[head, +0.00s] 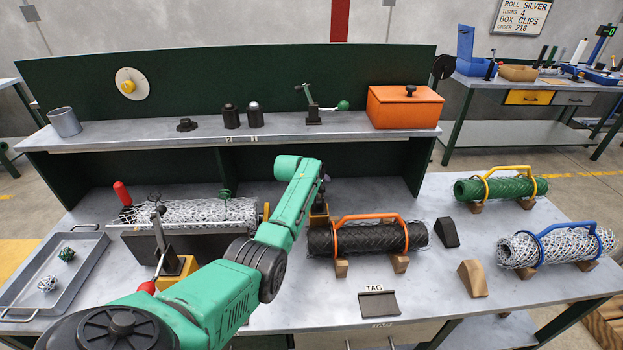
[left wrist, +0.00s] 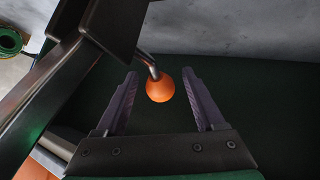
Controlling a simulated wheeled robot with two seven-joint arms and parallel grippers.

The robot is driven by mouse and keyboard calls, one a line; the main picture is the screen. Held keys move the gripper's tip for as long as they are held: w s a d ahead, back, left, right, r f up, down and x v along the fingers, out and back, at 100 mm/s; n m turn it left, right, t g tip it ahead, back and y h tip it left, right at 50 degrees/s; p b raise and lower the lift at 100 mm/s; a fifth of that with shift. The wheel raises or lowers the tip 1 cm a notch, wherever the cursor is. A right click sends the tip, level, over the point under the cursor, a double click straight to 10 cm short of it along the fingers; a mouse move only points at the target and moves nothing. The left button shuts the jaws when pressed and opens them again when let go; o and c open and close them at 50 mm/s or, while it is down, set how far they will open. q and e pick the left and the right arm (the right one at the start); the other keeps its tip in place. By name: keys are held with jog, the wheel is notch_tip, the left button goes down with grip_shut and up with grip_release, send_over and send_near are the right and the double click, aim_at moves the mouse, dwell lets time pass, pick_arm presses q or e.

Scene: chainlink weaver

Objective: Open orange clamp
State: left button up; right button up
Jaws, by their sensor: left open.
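An orange ball knob (left wrist: 160,88) on a bent metal lever (left wrist: 147,64) shows in the left wrist view. My left gripper (left wrist: 159,74) is open, with one finger on each side of the knob. The knob appears between the fingertips with gaps on both sides; I cannot tell its depth between them. In the head view my green left arm reaches over the middle of the bench, and the gripper and the orange knob are hidden behind it. My right gripper is not in view.
A dark mesh roll (head: 370,238) with an orange handle (head: 368,217) lies right of my arm. A mesh roll (head: 195,213) and a red-knobbed lever (head: 148,286) are on the left. A shelf holds an orange box (head: 404,106). Green and silver rolls lie on the right.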

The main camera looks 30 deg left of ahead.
pick_arm(q)
jog(key=shift+s+r, duration=0.25)
jog(key=shift+r, duration=0.05)
jog(key=a+v, duration=0.1)
jog(key=v, duration=1.2)
jog(key=shift+s+d, duration=0.3)
jog(key=shift+d, duration=0.15)
jog(key=shift+r, duration=0.1)
